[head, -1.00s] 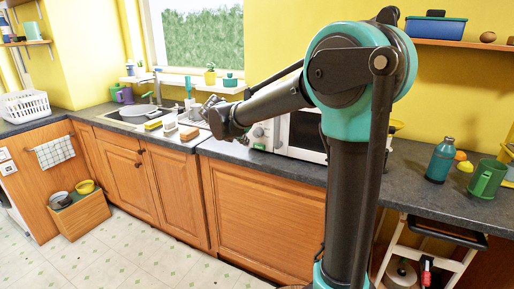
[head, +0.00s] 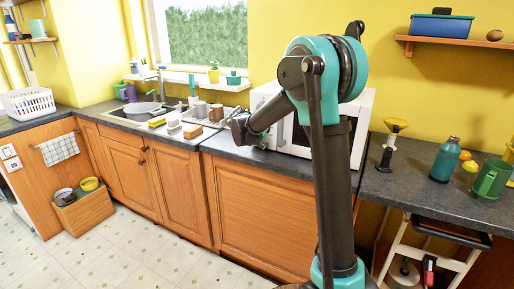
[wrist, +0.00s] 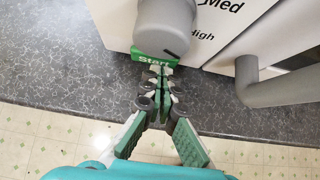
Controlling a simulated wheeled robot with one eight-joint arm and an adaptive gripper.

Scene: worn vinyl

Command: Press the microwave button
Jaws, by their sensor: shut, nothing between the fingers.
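The white microwave (head: 361,128) stands on the dark counter, partly hidden behind my arm in the head view. In the wrist view its front (wrist: 222,58) fills the upper right. A green button marked "Start" (wrist: 154,57) sits low on the panel, just below a large grey knob (wrist: 164,27). My gripper (wrist: 160,72) is shut and empty. Its fingertips are right at the button's lower edge; I cannot tell whether they touch it. In the head view my wrist is in front of the microwave's left part, and the fingertips are not clear there.
A grey door handle (wrist: 285,91) sticks out right of the button. The counter (wrist: 52,65) is clear below the gripper.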

